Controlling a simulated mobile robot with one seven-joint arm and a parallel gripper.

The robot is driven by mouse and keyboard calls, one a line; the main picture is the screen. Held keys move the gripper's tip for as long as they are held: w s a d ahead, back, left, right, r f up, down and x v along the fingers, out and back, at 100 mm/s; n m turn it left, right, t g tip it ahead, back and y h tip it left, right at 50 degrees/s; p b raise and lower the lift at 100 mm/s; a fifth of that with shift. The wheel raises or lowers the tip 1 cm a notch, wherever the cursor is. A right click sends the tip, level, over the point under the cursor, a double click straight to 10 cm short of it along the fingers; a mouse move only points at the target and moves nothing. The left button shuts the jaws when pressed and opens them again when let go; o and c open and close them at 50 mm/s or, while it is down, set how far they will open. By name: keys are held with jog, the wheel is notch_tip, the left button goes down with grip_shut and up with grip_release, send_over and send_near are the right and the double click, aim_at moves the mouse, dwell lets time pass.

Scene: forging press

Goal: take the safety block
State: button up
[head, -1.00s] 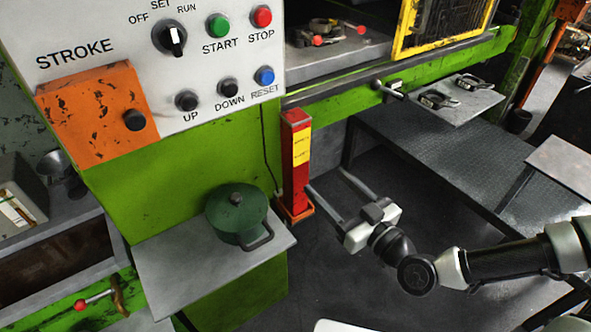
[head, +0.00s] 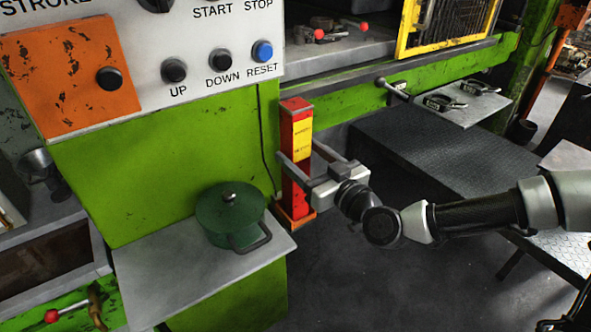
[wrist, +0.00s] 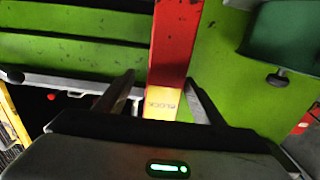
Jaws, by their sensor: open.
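The safety block (head: 297,133) is an upright red post with a yellow label, standing in an orange base holder (head: 297,219) against the green press. My gripper (head: 297,157) is open, with one finger on each side of the post at mid height. In the wrist view the red block (wrist: 176,50) runs between the two fingers (wrist: 158,95), and its yellow label lies just ahead of the palm. A gap shows between the block and each finger there.
A green lidded pot (head: 230,214) stands on a grey shelf (head: 150,282) left of the block. The control panel (head: 180,50) is above it. A side shelf (head: 463,103) with clamps and a dark step (head: 430,150) lie to the right. Open floor is below my arm.

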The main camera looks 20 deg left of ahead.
jog(key=x, duration=0.4)
jog(key=shift+a+r, duration=0.3)
jog(key=shift+a, duration=0.2)
jog(key=shift+w+a, duration=0.3)
jog(key=shift+a, duration=0.05)
grip_shut()
jog(key=shift+r, duration=0.1)
